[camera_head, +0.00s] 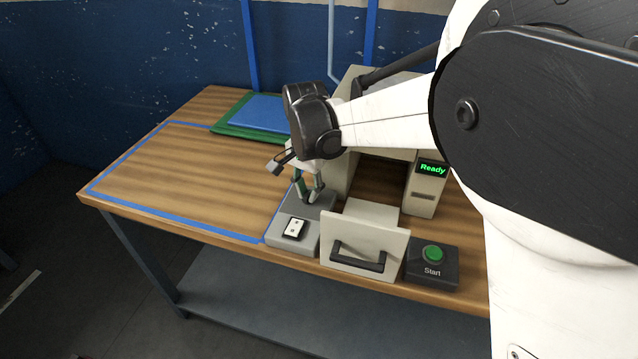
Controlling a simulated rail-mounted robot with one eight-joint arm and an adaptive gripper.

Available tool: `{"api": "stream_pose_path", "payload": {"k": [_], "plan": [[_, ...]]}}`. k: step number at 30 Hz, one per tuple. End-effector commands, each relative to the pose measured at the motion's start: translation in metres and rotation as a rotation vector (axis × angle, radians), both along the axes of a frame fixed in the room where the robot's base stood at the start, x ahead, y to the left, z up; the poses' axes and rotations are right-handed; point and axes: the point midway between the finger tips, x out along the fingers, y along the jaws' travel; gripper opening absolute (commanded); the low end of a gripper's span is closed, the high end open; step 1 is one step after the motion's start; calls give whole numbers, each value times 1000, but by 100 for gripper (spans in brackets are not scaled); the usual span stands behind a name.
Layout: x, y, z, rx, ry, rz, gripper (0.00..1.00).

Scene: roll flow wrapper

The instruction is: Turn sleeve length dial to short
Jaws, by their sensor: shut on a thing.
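My gripper (311,198) points down at the grey control box (283,239) at the table's front edge. Its fingers are shut on the sleeve length dial at the rear part of that box. The dial is mostly hidden by the fingers, so its pointer and markings cannot be read. A small black-framed white switch (295,228) sits on the box just in front of the fingers.
Right of the box are the wrapper's front panel (377,240) with a black handle, a green Start button (433,252) and a "Ready" display (432,168). Blue and green sheets (258,112) lie behind. The blue-taped table area (180,180) is clear.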

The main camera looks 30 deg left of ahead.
Motion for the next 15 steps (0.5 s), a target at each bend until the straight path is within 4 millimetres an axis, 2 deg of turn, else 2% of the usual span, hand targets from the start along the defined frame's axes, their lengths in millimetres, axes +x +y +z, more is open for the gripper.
{"api": "stream_pose_path", "payload": {"k": [15], "plan": [[0, 0, -1, 0, -1, 476, 0]]}}
